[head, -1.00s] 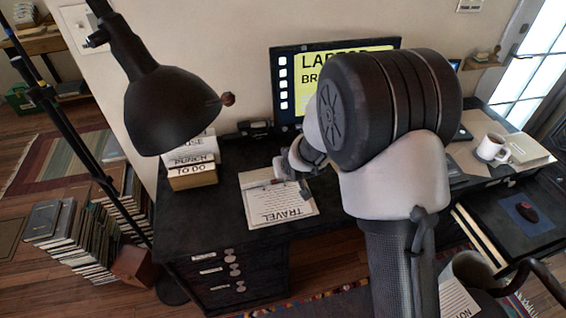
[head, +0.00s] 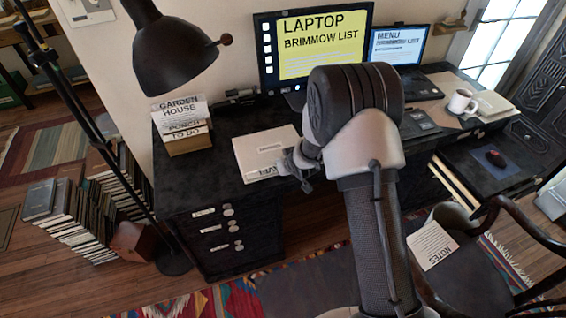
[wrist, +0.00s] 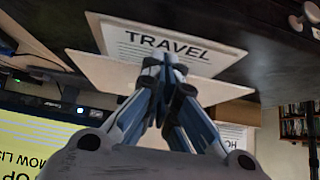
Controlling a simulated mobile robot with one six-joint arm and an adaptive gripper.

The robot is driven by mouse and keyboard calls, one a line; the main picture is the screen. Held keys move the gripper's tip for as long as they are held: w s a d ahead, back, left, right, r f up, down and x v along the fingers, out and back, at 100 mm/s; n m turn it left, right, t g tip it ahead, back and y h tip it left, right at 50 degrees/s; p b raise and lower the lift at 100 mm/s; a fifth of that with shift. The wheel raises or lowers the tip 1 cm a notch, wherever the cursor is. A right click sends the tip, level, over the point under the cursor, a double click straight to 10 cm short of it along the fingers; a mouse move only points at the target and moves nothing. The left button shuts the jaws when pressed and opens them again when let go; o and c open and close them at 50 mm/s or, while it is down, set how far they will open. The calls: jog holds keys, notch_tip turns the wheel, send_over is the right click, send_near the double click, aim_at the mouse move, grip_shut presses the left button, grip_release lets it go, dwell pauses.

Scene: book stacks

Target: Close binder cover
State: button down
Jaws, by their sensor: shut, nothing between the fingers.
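The binder lies on the dark desk, left of the monitor's foot. Its beige cover (head: 266,150) is swung part of the way over the page in the head view and hides most of it. Only a strip of the white TRAVEL page (head: 263,174) shows at the front edge. In the wrist view the cover (wrist: 105,76) stands at an angle to the TRAVEL page (wrist: 165,47). My gripper (head: 303,178) is shut and empty at the right front side of the binder. Its fingertips (wrist: 163,62) overlap cover and page in the wrist view; I cannot tell whether they touch.
A black lamp (head: 170,48) hangs over the desk's left end, above a box of cards (head: 184,130). A monitor (head: 312,45), a laptop (head: 398,48) and a white mug (head: 462,103) stand behind and right. A chair (head: 470,255) stands at front right.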

jog(key=shift+s+f, duration=0.15)
jog(key=shift+f, duration=0.4)
